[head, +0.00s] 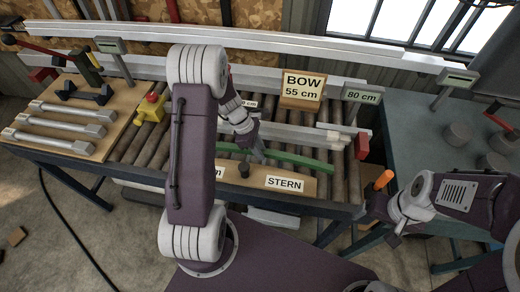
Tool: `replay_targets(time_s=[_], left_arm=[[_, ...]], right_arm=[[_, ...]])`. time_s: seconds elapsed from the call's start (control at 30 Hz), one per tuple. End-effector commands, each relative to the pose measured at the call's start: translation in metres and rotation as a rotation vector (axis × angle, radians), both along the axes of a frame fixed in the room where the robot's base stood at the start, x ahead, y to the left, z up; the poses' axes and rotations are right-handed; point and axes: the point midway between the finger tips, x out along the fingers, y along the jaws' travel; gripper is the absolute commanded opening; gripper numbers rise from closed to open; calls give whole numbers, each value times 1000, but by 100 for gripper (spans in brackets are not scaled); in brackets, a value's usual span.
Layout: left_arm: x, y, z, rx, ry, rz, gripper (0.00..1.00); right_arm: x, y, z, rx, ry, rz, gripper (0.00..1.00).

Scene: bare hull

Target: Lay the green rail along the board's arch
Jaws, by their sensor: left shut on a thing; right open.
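The green rail (300,160) is a long thin bar lying roughly left to right above the roller table. My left gripper (258,155) is shut on it left of its middle. The wooden board (303,194) with a STERN label lies along the table's front, just nearer than the rail. A dark knob (244,170) stands at the board. I cannot make out the board's arch, and my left arm hides the board's left part. I cannot tell if the rail touches the board. My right gripper (393,228) is open and empty, off the table's right front corner.
A BOW 55 cm sign (302,88) and an 80 cm sign (361,96) stand behind. A yellow block (151,107) sits on the rollers. A tool board (45,112) lies left. An orange handle (383,180) stands near my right gripper. A grey table (425,150) is at right.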

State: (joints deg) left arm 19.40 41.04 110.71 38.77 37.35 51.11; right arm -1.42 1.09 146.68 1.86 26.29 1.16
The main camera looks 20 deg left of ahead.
Motion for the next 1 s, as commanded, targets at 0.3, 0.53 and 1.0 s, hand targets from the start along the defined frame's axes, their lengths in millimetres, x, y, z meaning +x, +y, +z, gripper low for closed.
replay_targets(time_s=[0.3,0.53,1.0], left_arm=[[0,0,-15,0,-1,-1,0],[0,0,-14,0,-1,-1,45],[-1,9,7,1,-6,1,48]], right_arm=[[0,0,-10,0,0,0,86],[0,0,-10,0,0,0,86],[0,0,-7,0,0,0,86]])
